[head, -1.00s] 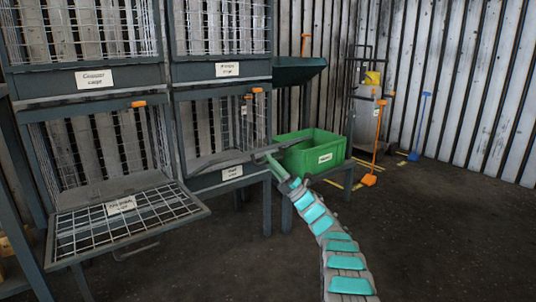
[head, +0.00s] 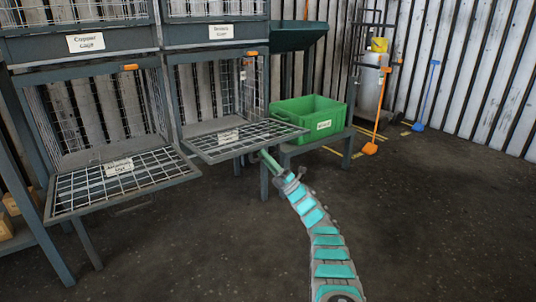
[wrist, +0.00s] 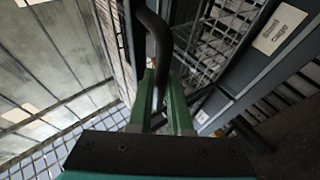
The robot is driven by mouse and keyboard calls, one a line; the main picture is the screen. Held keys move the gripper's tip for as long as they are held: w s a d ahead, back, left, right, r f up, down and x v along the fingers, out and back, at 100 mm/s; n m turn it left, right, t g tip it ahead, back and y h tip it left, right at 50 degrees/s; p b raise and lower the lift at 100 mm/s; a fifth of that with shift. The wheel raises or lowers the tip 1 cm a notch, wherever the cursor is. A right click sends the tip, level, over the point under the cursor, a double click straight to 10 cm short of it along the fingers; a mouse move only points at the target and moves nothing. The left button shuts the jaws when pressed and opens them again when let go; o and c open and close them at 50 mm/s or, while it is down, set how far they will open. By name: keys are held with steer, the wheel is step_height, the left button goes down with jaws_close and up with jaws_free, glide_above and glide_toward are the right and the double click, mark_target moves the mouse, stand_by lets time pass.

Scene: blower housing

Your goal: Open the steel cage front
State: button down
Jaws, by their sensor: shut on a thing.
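The steel cage front (head: 208,148) is the mesh flap of the lower right cage. It is folded down and stands out roughly level, with a small white label on it that is too small to read surely. My gripper (head: 266,156) is at the flap's outer edge, on its underside. In the wrist view, the green fingers (wrist: 164,108) are shut on a dark curved bar handle (wrist: 155,45). The inside of the steel cage (head: 215,95) shows open behind the flap.
The lower left cage's front (head: 120,187) also hangs down level. Two upper cages with labels sit above. A green bin (head: 308,117) stands on a low table right of the flap. An orange broom (head: 376,110) and a blue one (head: 428,90) lean further right. The floor in front is clear.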

steer(key=shift+f, duration=0.35)
stand_by(0.3)
steer(key=c, duration=0.8)
jaws_free()
steer(key=shift+c, duration=0.2)
steer(key=p+v, duration=0.1)
steer(key=v, duration=0.7)
steer(key=shift+w, duration=0.15)
